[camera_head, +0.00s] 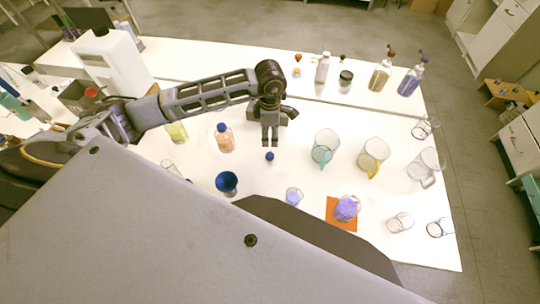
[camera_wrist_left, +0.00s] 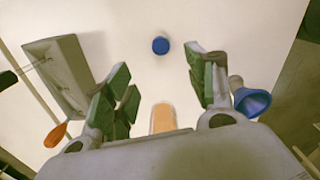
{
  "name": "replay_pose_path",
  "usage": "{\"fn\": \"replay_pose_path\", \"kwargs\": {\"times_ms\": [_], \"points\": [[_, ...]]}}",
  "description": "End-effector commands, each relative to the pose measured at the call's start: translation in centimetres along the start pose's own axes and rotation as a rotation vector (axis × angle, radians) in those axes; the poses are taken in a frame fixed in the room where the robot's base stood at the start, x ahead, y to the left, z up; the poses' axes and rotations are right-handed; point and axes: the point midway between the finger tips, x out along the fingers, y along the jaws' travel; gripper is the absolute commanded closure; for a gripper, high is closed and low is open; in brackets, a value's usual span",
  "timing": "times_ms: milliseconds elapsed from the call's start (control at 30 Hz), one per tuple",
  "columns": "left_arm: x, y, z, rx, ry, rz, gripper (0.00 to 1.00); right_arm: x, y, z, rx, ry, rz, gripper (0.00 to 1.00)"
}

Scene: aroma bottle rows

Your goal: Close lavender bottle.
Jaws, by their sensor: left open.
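My left gripper (camera_head: 270,143) hangs fingers-down over the white table, open and empty. A small blue cap (camera_head: 269,156) lies on the table just in front of it; in the left wrist view the cap (camera_wrist_left: 160,46) shows beyond the green-padded fingers (camera_wrist_left: 160,90), apart from them. A rounded vessel with lavender contents (camera_head: 347,207) stands on an orange mat (camera_head: 334,221). A bottle with purple liquid (camera_head: 411,79) stands at the back right. I cannot tell which one is the lavender bottle. My right gripper is not in view.
Jugs (camera_head: 325,147) (camera_head: 373,157) stand to the right. A small glass (camera_head: 293,196) and other glassware stand near the front. Several bottles line the back.

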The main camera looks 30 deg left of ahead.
Motion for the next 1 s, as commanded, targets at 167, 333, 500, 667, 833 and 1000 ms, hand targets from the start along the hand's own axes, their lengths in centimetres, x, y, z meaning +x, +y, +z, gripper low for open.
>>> {"fn": "replay_pose_path", "kwargs": {"times_ms": [167,333,500,667,833,1000], "points": [[2.2,-0.1,-0.1,-0.001,0.002,-0.003,0.44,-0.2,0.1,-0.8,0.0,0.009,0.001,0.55],[4.5,-0.2,0.0,0.0,0.001,-0.004,0.44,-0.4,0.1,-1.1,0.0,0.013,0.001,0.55],[6.5,-0.1,0.0,-0.001,0.0,-0.003,0.44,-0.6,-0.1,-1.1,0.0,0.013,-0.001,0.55],[7.4,-0.1,0.0,0.0,0.0,-0.002,0.44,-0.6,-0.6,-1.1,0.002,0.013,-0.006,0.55],[7.6,-0.1,0.0,0.001,0.0,-0.001,0.44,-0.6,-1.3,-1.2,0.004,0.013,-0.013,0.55],[7.6,-0.1,0.0,0.001,0.0,-0.001,0.44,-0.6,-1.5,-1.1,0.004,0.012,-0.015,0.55]]}}
